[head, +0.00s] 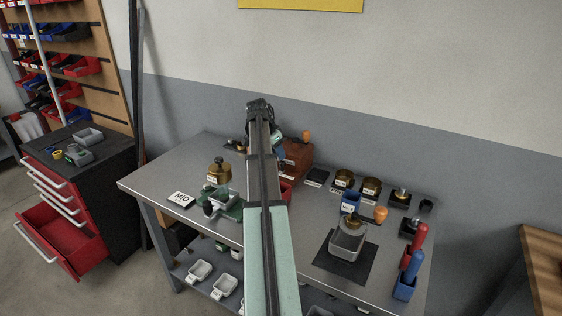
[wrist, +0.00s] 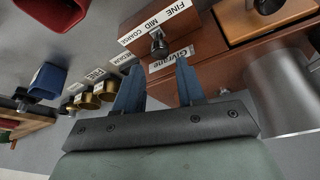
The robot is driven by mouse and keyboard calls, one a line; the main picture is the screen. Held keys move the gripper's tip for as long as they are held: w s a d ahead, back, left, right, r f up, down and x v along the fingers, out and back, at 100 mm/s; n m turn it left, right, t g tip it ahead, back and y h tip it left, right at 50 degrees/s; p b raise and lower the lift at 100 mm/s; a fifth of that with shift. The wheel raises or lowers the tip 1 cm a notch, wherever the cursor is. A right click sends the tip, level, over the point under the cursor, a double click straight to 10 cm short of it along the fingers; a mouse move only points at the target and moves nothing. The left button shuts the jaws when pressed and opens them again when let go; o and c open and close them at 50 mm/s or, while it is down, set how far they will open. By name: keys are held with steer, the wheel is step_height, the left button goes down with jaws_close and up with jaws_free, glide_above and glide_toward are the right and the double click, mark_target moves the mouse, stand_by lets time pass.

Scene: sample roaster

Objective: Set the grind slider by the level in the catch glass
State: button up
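The brown grinder box (head: 299,153) stands at the back of the table, partly hidden behind my arm. In the wrist view, its white strip (wrist: 157,20) reads FINE, MID and COARSE. A dark slider knob (wrist: 158,44) sticks out below the strip, roughly across from MID. My gripper (wrist: 160,64) is open, its two blue fingers pointing at the box, with the knob just beyond and between the fingertips. I cannot tell whether they touch it. A shiny grey cylinder (wrist: 288,92) is at the right; I cannot tell whether it is the catch glass. No level is readable.
A MID card (head: 181,198) lies on the left of the table (head: 150,178). Brass cups (head: 371,186), a blue container (head: 350,203), and a grey container (head: 348,238) on a black mat (head: 333,265) stand to the right. Red and blue handled tools (head: 418,240) are at the right edge.

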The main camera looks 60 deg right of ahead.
mark_target(282, 162)
steer(key=shift+x, duration=2.75)
steer(key=shift+c, duration=0.2)
jaws_close()
steer(key=shift+w, duration=0.1)
